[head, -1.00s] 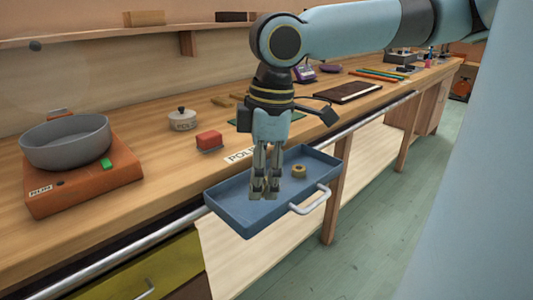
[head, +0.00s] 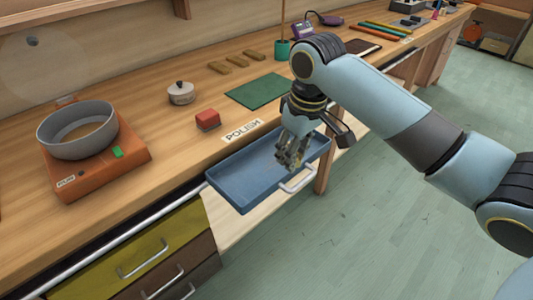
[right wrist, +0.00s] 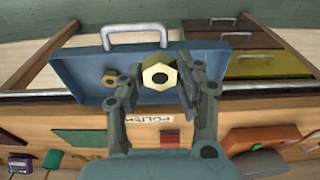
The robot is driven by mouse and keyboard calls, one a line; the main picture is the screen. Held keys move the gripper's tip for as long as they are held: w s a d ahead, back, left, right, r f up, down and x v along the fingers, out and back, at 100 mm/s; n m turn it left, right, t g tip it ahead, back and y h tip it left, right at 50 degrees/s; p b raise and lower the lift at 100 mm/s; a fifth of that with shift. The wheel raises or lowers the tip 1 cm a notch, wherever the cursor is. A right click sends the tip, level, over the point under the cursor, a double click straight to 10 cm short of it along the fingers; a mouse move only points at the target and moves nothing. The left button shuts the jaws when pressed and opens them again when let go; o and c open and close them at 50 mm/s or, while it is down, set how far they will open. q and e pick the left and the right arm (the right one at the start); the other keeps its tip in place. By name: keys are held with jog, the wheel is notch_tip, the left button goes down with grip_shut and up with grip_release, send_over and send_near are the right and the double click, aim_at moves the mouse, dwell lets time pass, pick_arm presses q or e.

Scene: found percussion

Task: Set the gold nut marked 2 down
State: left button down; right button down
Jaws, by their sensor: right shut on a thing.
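My right gripper (head: 291,154) is shut on a gold nut (right wrist: 148,80), with its fingers on either side of it. The nut is over the blue tray (head: 239,184). In the right wrist view it looks larger than a second, smaller-looking nut (right wrist: 110,77) lying in the tray to its left. No number can be read on either nut. In the head view the gripper hides most of the held nut, and I cannot tell its height above the tray floor. My left gripper is not in view.
The tray has a pale handle (head: 298,180) and sits at the bench's front edge by a POLISH label (head: 243,131). A red block (head: 207,120), a green mat (head: 257,91) and a lidded pot (head: 181,93) stand behind. A grey pan (head: 77,145) sits on an orange base at left.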

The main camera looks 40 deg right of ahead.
send_over(253, 175)
notch_tip(253, 175, down, 7)
jog(key=shift+s+r+b, duration=0.15)
jog(key=shift+r+b, duration=0.05)
jog(key=shift+b, duration=0.2)
jog(key=shift+f, duration=1.95)
jog(key=shift+f, duration=0.15)
jog(key=c, duration=0.9)
grip_release()
